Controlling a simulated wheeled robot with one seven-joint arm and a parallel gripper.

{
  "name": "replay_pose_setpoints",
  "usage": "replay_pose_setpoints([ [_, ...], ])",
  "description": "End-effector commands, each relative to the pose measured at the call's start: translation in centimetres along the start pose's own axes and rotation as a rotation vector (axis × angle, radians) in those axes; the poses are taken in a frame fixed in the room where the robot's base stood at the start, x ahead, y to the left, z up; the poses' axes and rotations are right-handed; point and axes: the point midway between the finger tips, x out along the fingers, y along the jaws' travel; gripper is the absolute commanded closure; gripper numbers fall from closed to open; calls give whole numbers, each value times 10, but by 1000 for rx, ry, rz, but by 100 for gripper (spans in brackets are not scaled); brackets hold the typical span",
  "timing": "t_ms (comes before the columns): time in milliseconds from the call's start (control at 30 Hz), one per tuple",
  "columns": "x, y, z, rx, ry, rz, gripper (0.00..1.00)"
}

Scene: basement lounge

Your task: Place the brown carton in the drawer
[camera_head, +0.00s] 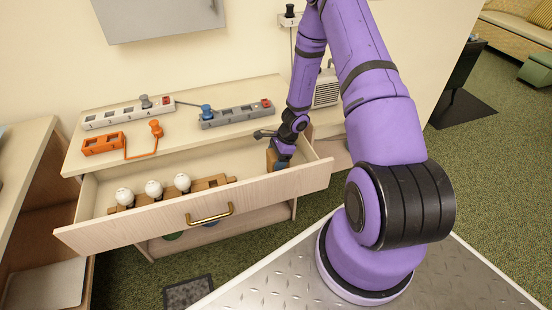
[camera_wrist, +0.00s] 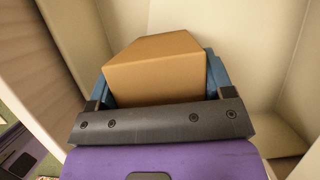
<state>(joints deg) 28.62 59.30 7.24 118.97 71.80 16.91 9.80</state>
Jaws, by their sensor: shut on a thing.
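The brown carton (camera_wrist: 155,68) is between the blue fingers of my gripper (camera_wrist: 158,78), which is shut on it in the wrist view. In the head view the carton (camera_head: 271,157) shows in part beside my gripper (camera_head: 281,163), at the right end of the open drawer (camera_head: 193,212). The carton is inside the drawer's walls; whether it touches the drawer floor I cannot tell. The drawer is pulled out, with a brass handle (camera_head: 210,215) on its front.
A wooden strip with several white bulbs (camera_head: 153,189) lies in the drawer's left and middle part. Power strips, grey (camera_head: 236,115), white (camera_head: 128,112) and orange (camera_head: 104,143), lie on the cabinet top (camera_head: 185,130). A lower shelf is under the drawer.

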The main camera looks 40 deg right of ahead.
Motion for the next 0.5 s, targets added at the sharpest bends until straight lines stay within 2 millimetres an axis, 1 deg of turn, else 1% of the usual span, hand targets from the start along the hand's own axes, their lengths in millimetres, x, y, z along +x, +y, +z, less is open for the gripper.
replay_pose_setpoints([
  [167, 2, 0, -1, 1, 0, 0, 52],
  [200, 2, 0, -1, 1, 0, 0, 21],
  [300, 2, 0, -1, 0, 0, 0, 0],
  [500, 2, 0, -1, 0, 0, 0, 0],
])
